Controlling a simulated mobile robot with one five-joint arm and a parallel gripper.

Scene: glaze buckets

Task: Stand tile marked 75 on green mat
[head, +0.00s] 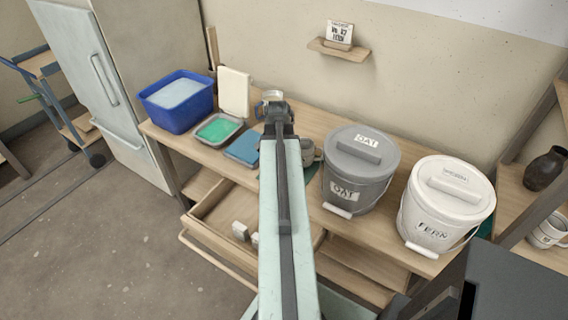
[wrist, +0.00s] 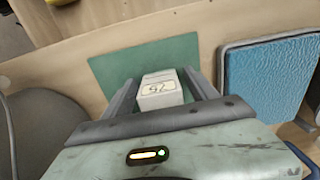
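The pale tile (wrist: 158,93) shows in the wrist view between the two fingers of my gripper (wrist: 160,76). Its dark marking appears upside down and looks like 75. The fingers flank it closely, but a narrow gap seems to show on the right side. I cannot tell whether they press on it. The tile is over the green mat (wrist: 112,70), and its underside is hidden, so contact with the mat does not show. In the head view my arm covers the tile and most of the mat; a green bit (head: 312,172) shows beside the grey bucket.
A blue tray (wrist: 268,80) lies beside the mat. A grey OAT bucket (head: 355,180) and a white FERN bucket (head: 446,205) stand right of my arm. The open drawer (head: 212,212) below holds white blocks (head: 240,230).

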